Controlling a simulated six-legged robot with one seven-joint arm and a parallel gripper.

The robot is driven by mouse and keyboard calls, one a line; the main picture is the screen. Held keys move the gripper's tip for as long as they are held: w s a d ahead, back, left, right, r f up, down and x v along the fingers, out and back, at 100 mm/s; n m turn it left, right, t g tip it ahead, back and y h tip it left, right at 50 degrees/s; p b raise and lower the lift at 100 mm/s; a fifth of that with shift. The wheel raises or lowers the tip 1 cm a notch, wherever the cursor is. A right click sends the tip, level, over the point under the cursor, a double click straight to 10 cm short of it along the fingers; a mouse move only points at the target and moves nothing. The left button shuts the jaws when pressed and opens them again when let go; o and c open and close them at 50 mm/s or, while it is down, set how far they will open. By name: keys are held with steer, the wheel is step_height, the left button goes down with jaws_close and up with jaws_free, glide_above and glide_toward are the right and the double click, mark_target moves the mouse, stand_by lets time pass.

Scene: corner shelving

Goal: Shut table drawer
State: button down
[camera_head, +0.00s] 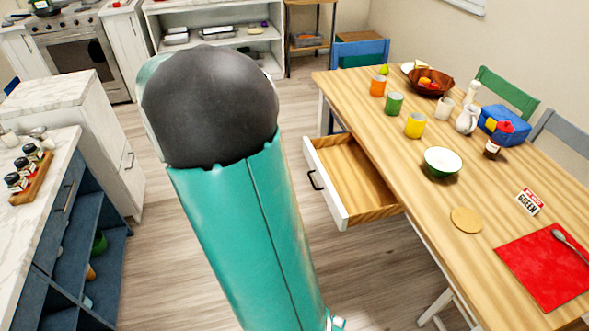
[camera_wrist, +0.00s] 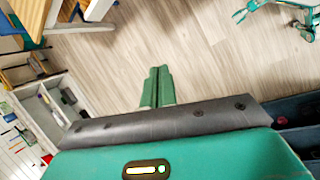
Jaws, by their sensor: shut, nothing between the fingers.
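The table drawer (camera_head: 352,172) stands pulled out from the long side of the wooden table (camera_head: 480,188) in the head view. It is empty, with a wooden inside, a white front and a dark handle (camera_head: 313,180) facing left. My gripper (camera_wrist: 158,70) shows in the wrist view with its two green fingers together and nothing between them. It points over bare floor and touches nothing visible. In the head view my arm rises left of the drawer, and the gripper is out of sight. Part of a table shows at the wrist view's upper left; I cannot tell whether the drawer is there.
Cups, a green bowl (camera_head: 443,162), a fruit bowl (camera_head: 430,82) and a red mat (camera_head: 550,265) are on the table. Chairs stand around it. A marble-topped counter (camera_head: 50,165) with jars is at the left, and shelving (camera_head: 215,35) at the back. Floor is open between counter and drawer.

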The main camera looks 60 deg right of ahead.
steer(key=s+d+f+n+g, duration=0.1)
steer(key=d+f+n+g, duration=0.15)
steer(key=d+f, duration=0.8)
steer(key=n+g+h, duration=0.1)
steer(key=n+g, duration=0.1)
steer(key=g, duration=0.1)
glide_toward(323, 183)
step_height(323, 183, down, 5)
steer(key=shift+s+d+r, duration=0.2)
steer(key=shift+s+d, duration=1.25)
steer(key=shift+d, duration=0.1)
steer(key=s+d, duration=1.3)
